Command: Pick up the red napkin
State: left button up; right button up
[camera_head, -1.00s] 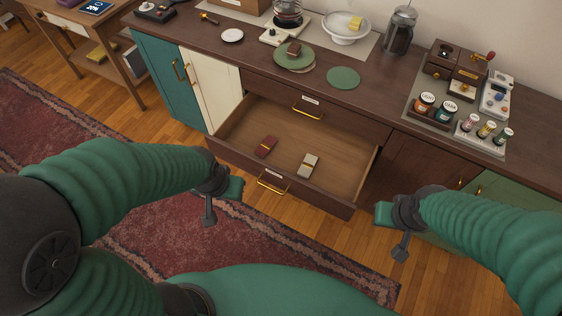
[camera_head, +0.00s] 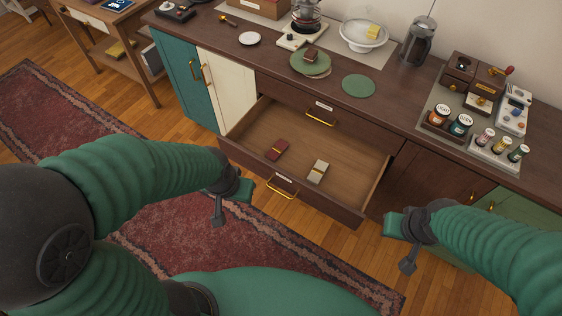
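A folded red napkin (camera_head: 277,150) with a thin gold band lies flat in the open drawer (camera_head: 345,155), left of the middle. A pale napkin (camera_head: 317,171) with a similar band lies to its right in the same drawer. My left gripper (camera_head: 228,203) is in front of and left of the drawer, apart from the red napkin, with its fingers spread and nothing between them. My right gripper (camera_head: 398,244) is right of the drawer front, also spread and empty.
The drawer front with its brass handle (camera_head: 283,187) stands out from the dark sideboard (camera_head: 405,83). Above, the sideboard holds green plates (camera_head: 358,86), a white bowl (camera_head: 364,36), a French press (camera_head: 418,42) and several jars. A red rug (camera_head: 60,110) covers the floor.

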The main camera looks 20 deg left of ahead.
aim_at(279, 148)
jog(key=i+j+u, duration=0.25)
jog(key=i+j, duration=0.3)
jog(key=j, duration=0.25)
jog(key=i+j+u, duration=0.2)
jog(key=i+j, duration=0.45)
